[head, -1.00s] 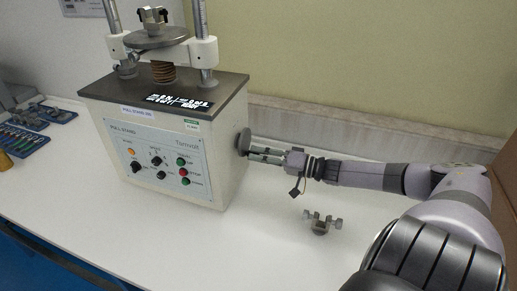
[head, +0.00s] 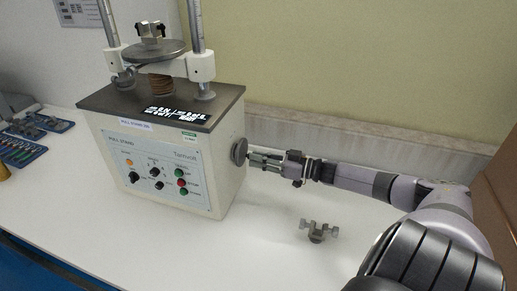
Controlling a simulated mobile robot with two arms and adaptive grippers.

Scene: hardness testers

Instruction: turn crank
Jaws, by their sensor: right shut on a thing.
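The tester (head: 160,125) is a white box with a dark top and a front panel of knobs and coloured buttons. The crank (head: 239,151) is a grey round disc on the box's right side. My right gripper (head: 252,157) reaches in from the right with its fingers at the crank, shut on it. The crank's handle is mostly hidden by the fingers. On the box top, a round grey plate (head: 155,50) sits on a screw between two posts. My left gripper is not in view.
A small metal clamp (head: 318,231) lies on the white table (head: 255,255) below my right arm. Blue trays with small parts (head: 22,150) lie at the far left. The table in front of the tester is clear.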

